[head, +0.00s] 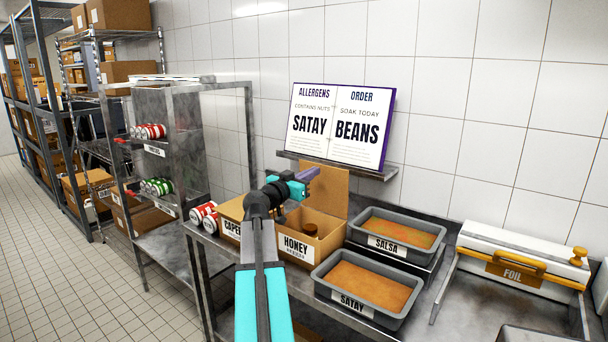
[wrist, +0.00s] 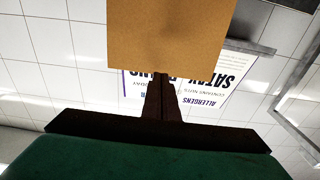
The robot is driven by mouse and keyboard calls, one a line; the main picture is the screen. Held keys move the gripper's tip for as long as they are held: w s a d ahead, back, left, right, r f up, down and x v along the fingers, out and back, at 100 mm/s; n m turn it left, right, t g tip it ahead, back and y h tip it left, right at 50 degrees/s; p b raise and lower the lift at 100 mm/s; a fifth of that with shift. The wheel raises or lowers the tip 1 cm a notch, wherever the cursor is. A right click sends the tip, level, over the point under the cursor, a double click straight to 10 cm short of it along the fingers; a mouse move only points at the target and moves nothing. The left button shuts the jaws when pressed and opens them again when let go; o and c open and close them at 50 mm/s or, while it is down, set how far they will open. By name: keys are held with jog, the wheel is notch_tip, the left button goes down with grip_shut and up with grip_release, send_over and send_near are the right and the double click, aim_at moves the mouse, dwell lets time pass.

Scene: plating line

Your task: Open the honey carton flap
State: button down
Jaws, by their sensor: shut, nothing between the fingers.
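The honey carton (head: 296,247) stands on the steel counter with a white HONEY label on its front. Its brown flap (head: 328,190) stands upright at the back, and the carton top is open. A jar with a brown lid (head: 310,229) shows inside. My gripper (head: 308,174) is shut and empty, above the carton at the upper left of the flap. In the wrist view, the flap (wrist: 170,35) fills the top centre just beyond the shut fingers (wrist: 160,100). I cannot tell whether the fingers touch it.
A capers carton (head: 230,222) stands to the left, partly behind my arm. Satay (head: 345,304) and salsa (head: 380,248) tubs stand to the right. An allergen and order board (head: 342,125) rests on a wall shelf behind. A foil box (head: 520,262) is far right.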

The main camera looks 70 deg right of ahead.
jog(key=shift+p+x, duration=0.4)
jog(key=shift+x, duration=1.05)
jog(key=shift+w, duration=0.15)
jog(key=shift+r, duration=0.15)
